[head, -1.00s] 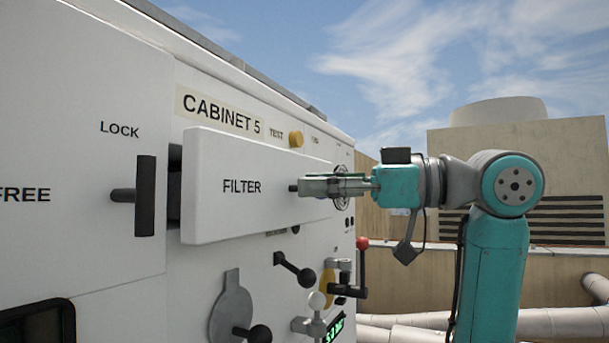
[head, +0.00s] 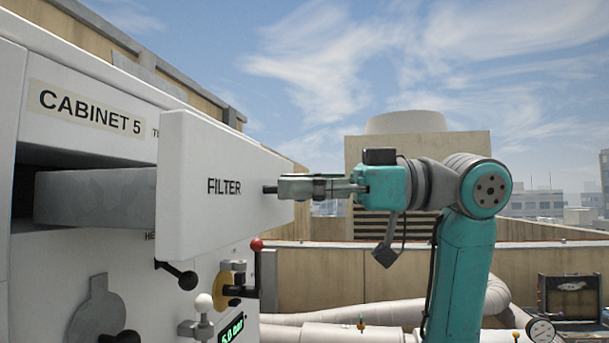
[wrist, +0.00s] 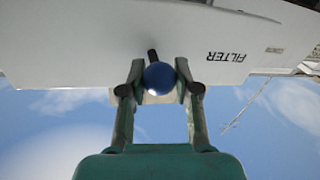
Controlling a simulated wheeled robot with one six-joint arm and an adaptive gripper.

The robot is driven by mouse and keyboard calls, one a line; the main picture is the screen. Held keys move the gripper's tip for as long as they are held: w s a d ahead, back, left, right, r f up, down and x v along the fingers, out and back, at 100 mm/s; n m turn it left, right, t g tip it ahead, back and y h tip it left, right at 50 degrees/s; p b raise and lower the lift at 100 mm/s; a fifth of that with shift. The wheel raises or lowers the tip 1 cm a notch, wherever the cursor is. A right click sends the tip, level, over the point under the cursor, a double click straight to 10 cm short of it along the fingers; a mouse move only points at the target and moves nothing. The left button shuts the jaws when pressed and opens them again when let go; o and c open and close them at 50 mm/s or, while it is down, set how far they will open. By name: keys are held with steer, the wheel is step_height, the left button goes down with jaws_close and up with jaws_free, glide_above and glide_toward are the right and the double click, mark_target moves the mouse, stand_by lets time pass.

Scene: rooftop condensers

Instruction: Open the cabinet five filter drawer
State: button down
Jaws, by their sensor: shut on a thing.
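The filter drawer (head: 205,215) of cabinet five (head: 60,75) has a white front marked FILTER. It stands well out from the cabinet, and its grey side (head: 95,198) and the dark opening behind it show at the left in the head view. My gripper (head: 285,188) is at the right part of the drawer front, shut on the drawer's knob. In the wrist view the blue round knob (wrist: 160,77) on a dark stem sits between my gripper's fingertips (wrist: 158,88). The drawer front (wrist: 110,45) spans the top of that view.
Below the drawer are a black-knobbed lever (head: 187,279), a red-knobbed lever (head: 256,246), a white-knobbed valve (head: 203,304) and a green display (head: 232,330). Pipes (head: 340,335) and a gauge (head: 541,330) lie at the lower right. Open air surrounds my arm.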

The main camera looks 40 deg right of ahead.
steer(key=shift+s+a, duration=0.1)
steer(key=shift+a, duration=0.05)
steer(key=c, duration=0.8)
jaws_free()
steer(key=shift+s+d, duration=0.15)
steer(key=shift+d, duration=0.15)
steer(key=shift+v, duration=3.5)
steer(key=shift+s+a+r, duration=0.1)
